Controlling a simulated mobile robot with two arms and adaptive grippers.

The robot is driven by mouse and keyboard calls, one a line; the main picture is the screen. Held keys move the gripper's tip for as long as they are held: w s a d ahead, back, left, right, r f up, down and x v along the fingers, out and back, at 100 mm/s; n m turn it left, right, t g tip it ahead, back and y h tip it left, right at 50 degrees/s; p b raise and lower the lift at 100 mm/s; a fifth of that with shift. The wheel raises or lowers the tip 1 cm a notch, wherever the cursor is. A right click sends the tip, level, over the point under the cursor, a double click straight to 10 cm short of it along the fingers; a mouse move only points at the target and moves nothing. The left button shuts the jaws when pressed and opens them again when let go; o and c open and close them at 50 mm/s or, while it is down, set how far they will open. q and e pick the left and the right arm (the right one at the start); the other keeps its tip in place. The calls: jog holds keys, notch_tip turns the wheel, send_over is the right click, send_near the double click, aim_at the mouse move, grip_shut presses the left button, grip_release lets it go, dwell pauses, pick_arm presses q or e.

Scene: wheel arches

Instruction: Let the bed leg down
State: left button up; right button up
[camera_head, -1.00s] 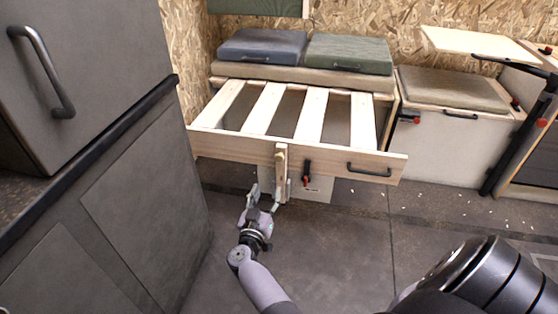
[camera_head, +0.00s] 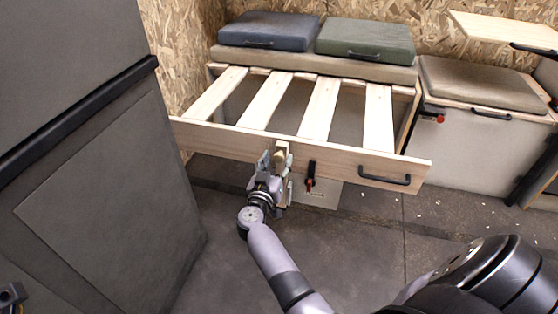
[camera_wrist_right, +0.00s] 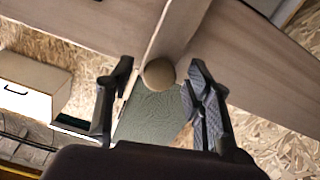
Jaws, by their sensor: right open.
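The bed (camera_head: 218,136) is a pulled-out wooden slatted frame with a front board. The bed leg (camera_head: 281,150) is a short, narrow wooden piece at the middle of that board, and its top shows above my gripper. The rest of it is largely hidden behind my right gripper (camera_head: 276,165). The right gripper is open, with its fingers on either side of the leg. In the right wrist view, a rounded wooden leg end (camera_wrist_right: 158,74) appears between the two spread fingers (camera_wrist_right: 160,85). I cannot tell whether either finger touches it.
A black handle (camera_head: 384,179) and a red-tipped latch (camera_head: 310,178) are on the front board, right of the leg. Blue (camera_head: 268,31) and green (camera_head: 364,39) cushions lie behind the slats. A grey cabinet (camera_head: 100,200) stands close on the left. The floor before the bed is open.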

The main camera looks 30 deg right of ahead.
jog(key=shift+c, duration=0.4)
grip_shut()
dwell(0.5)
